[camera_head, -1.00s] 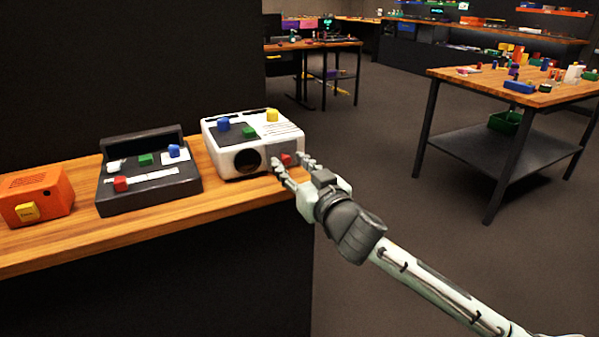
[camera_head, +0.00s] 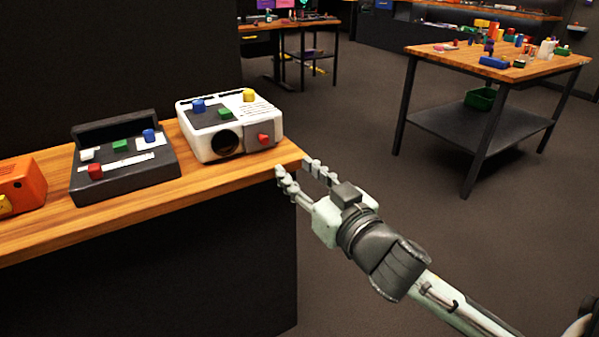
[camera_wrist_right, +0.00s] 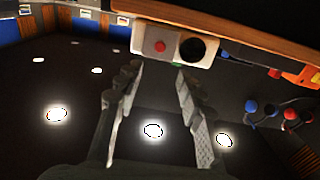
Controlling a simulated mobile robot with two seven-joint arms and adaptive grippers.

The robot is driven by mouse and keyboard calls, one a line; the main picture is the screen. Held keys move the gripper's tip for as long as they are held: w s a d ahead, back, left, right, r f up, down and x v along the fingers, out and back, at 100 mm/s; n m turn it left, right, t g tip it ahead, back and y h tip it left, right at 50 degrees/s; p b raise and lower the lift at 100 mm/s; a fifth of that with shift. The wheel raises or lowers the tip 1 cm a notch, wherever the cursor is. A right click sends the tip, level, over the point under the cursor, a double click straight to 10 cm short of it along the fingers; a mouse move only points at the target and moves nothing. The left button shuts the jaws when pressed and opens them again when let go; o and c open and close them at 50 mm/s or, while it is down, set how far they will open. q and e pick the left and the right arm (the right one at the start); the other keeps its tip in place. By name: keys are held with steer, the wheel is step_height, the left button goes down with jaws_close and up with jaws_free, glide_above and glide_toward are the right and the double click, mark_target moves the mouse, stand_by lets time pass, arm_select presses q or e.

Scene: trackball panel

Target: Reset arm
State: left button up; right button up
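My right gripper (camera_head: 304,178) is at the right front corner of the wooden counter, a little in front of and right of the white box. Its two fingers are apart with nothing between them. In the right wrist view the open fingers (camera_wrist_right: 158,85) point toward the white box (camera_wrist_right: 172,45). The white box (camera_head: 200,145) stands on the counter with blue, green and yellow knobs on top, a dark round hole and a red button (camera_head: 263,140) on its front. The gripper is clear of the box. My left gripper is not in view.
A black box (camera_head: 125,183) with coloured knobs and an orange box (camera_head: 20,185) stand left on the wooden counter (camera_head: 225,183). A table (camera_head: 420,52) with several small objects stands at the back right. The floor between is clear.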

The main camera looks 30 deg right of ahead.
stand_by(0.3)
steer(key=s+d+f+g+h, duration=0.1)
steer(key=d+f+g+h, duration=0.15)
steer(key=f, duration=0.85)
steer(key=s+d+f+g+h, duration=0.15)
steer(key=d+f+g, duration=0.25)
steer(key=f, duration=0.7)
steer(key=s+a+f+g+y, duration=0.1)
steer(key=s+f+g, duration=0.3)
steer(key=s+f, duration=0.4)
steer(key=s+a+f+n+g+y, duration=0.1)
steer(key=s+a+f+g, duration=0.2)
steer(key=s+f, duration=0.5)
step_height(320, 180, down, 6)
steer(key=shift+s+g, duration=0.15)
steer(key=shift+g, duration=0.6)
steer(key=shift+a, duration=0.1)
